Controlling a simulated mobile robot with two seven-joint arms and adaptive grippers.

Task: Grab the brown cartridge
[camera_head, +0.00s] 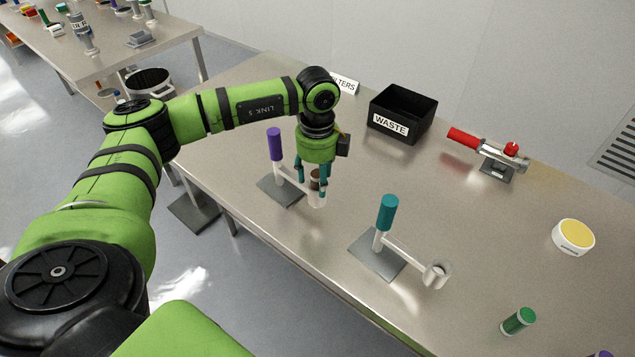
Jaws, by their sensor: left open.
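The brown cartridge (315,179) sits upright at the white cup-shaped end of a stand with a purple-topped post (275,144). Only part of it shows below the green body of my left gripper (313,178). My left gripper points down over it, open, with its teal fingers on either side of the brown cartridge. I cannot tell whether the fingers touch it. My right gripper does not show.
A second stand with a teal-topped post (388,213) stands to the right. A black WASTE bin (403,112), a red-handled valve (490,150), a yellow-topped round device (573,237) and a green cylinder (518,321) are on the metal table (460,210). Mid-table is clear.

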